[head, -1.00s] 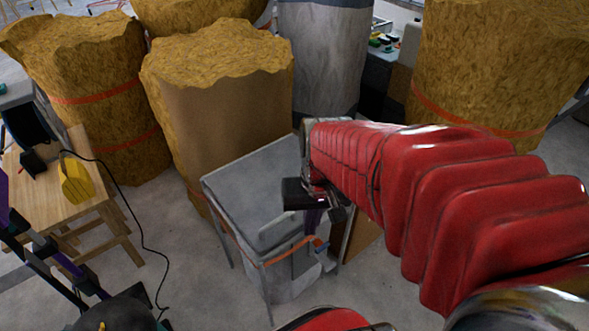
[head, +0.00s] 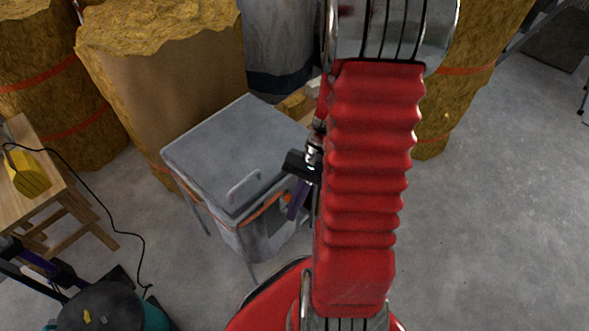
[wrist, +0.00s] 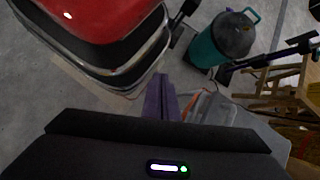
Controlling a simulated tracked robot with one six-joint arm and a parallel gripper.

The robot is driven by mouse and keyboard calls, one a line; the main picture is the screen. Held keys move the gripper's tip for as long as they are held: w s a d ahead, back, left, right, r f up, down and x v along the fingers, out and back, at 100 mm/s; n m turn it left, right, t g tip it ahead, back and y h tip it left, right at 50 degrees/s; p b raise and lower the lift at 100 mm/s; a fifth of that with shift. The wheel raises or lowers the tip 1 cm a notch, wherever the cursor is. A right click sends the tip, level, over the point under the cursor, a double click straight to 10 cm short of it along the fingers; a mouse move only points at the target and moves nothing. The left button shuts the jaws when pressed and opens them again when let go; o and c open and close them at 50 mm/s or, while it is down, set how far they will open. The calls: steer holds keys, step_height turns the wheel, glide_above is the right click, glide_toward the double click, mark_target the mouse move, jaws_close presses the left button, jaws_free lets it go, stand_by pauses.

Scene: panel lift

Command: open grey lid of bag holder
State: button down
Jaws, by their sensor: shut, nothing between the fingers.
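The grey lid (head: 215,135) lies flat and closed on top of the bag holder. A grey loop handle (head: 243,187) stands near its front edge. Below it hangs the pale bag (head: 262,238) with an orange band (head: 262,208) at its rim, between thin grey legs. My gripper (head: 297,200), with purple fingers, is shut and empty beside the front right corner of the holder, right of the handle. In the wrist view the shut fingers (wrist: 160,98) point up, with the holder's grey edge (wrist: 235,117) to their right. My red arm hides the area right of the holder.
Yellow-brown insulation rolls (head: 165,70) stand close behind the holder. A wooden table (head: 50,185) with a yellow item (head: 28,172) and a trailing black cable is at left. A teal canister (wrist: 220,40) stands on the floor. Open floor lies at right.

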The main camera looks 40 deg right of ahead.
steer(key=w+d+f+m+t+y, duration=0.2)
steer(key=f+m+t+y, duration=0.1)
steer(key=f+m+t, duration=0.45)
steer(key=w+d+f+m+t+y, duration=0.2)
steer(key=f+m+t, duration=0.5)
steer(key=f+m, duration=0.2)
steer(key=w+d+f+m+t+h, duration=0.1)
steer(key=w+d+m+t+h, duration=0.2)
steer(key=d+m+t+h, duration=0.3)
steer(key=d+t+h, duration=0.1)
steer(key=d+h, duration=0.2)
steer(key=d, duration=0.3)
steer(key=shift+w+d+t, duration=0.25)
steer(key=shift+d+t, duration=0.05)
steer(key=shift+t, duration=0.05)
steer(key=shift+m, duration=0.25)
steer(key=x, duration=1)
steer(key=shift+r, duration=0.2)
